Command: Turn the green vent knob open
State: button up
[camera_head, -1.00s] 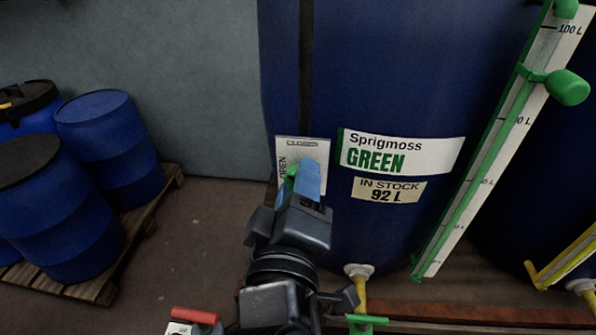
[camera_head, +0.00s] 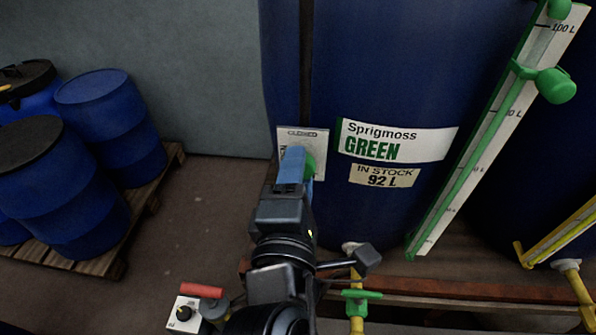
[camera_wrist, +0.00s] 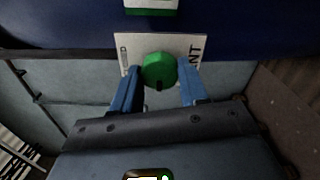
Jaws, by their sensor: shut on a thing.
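The green vent knob (camera_head: 309,164) is round and sits on a white plate (camera_head: 287,134) on the blue vat. The plate reads CLOSED along its top edge; its left lettering is mostly hidden by my gripper. In the wrist view the knob (camera_wrist: 159,66) sits between my two blue fingers, its dark mark towards the bottom of the picture. My gripper (camera_wrist: 160,88) is shut on the knob. In the head view my gripper (camera_head: 296,168) covers the knob's left part.
The vat (camera_head: 400,60) carries a Sprigmoss GREEN label (camera_head: 395,141) and a level gauge (camera_head: 490,140) at right. Blue drums (camera_head: 108,110) stand on a pallet at left. Below are a green-handled tap (camera_head: 360,295) and a control box with a red bar (camera_head: 201,290). Floor between is clear.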

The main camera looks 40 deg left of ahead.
dwell(0.3)
jog(key=o, duration=1.1)
jog(key=shift+c, duration=0.2)
jog(key=b+v, duration=0.1)
jog(key=v, duration=0.7)
jog(key=shift+b, duration=0.35)
jog(key=shift+w, duration=0.1)
